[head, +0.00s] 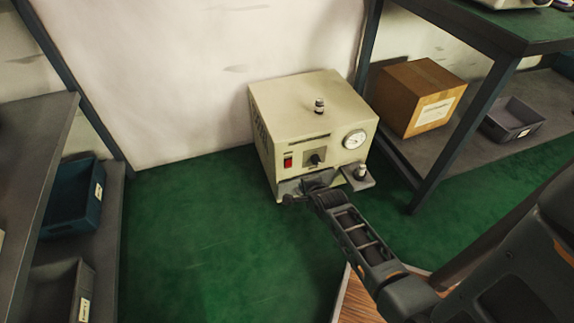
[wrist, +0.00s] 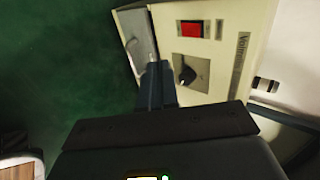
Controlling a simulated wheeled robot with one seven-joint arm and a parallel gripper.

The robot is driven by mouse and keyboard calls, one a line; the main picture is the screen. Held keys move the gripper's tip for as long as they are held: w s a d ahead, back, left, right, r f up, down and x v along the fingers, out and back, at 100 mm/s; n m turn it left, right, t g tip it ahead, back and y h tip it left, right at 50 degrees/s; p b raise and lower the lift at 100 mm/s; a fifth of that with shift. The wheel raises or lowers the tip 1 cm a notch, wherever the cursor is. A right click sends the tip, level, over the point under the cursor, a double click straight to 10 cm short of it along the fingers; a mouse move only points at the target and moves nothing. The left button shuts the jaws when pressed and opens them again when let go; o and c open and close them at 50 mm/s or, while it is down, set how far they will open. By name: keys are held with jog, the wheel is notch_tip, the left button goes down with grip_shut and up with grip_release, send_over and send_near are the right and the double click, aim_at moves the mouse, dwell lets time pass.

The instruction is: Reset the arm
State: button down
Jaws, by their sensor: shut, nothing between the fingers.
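My gripper (wrist: 153,82) is shut and empty in the wrist view, its fingers together beside the front of a beige machine. In the head view my arm reaches from the lower right to the machine's front, and the gripper end there is small and dark. The beige machine (head: 265,125) stands on the green floor against the white wall. Its front has a red switch (wrist: 190,29), a black knob (wrist: 187,75) and a round gauge (head: 354,139). A grey plate (wrist: 141,50) juts from its lower front, near my fingertips; I cannot tell whether they touch it.
A cardboard box (head: 418,97) and a grey bin (head: 512,120) sit on the right shelf. A blue bin (head: 72,197) and a dark bin (head: 58,290) are on the left shelves. The green floor (head: 205,245) left of my arm is clear.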

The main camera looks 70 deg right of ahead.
jog(key=shift+a, duration=0.1)
jog(key=s+a+r+n+t+y, duration=0.1)
jog(key=s+a+r+n+t, duration=0.1)
jog(key=a+r+n, duration=0.4)
jog(key=s+a+r+n+t+y, duration=0.1)
jog(key=s+a+r+n, duration=0.2)
jog(key=a, duration=0.6)
jog(key=s+a+r+n+t+y, duration=0.1)
jog(key=s+a+r+n+t, duration=0.15)
jog(key=a+n, duration=0.35)
jog(key=s+a+r+n+t+y, duration=0.1)
jog(key=s+a+r+n, duration=0.15)
jog(key=a+r, duration=0.2)
jog(key=s+a+r+n+y, duration=0.1)
jog(key=s+a+r+n, duration=0.15)
jog(key=r+n, duration=0.2)
jog(key=s+a+r+n+t+y+p, duration=0.1)
jog(key=a+r+n+p, duration=0.1)
jog(key=r+p, duration=0.9)
jog(key=s+a+r+n+y+p, duration=0.1)
jog(key=r+n+p, duration=0.3)
jog(key=r+p, duration=0.7)
notch_tip(320, 180, up, 14)
jog(key=shift+s+a+f+t+y+p, duration=0.2)
jog(key=shift+s+a+t+y+p, duration=0.15)
jog(key=shift+a, duration=0.5)
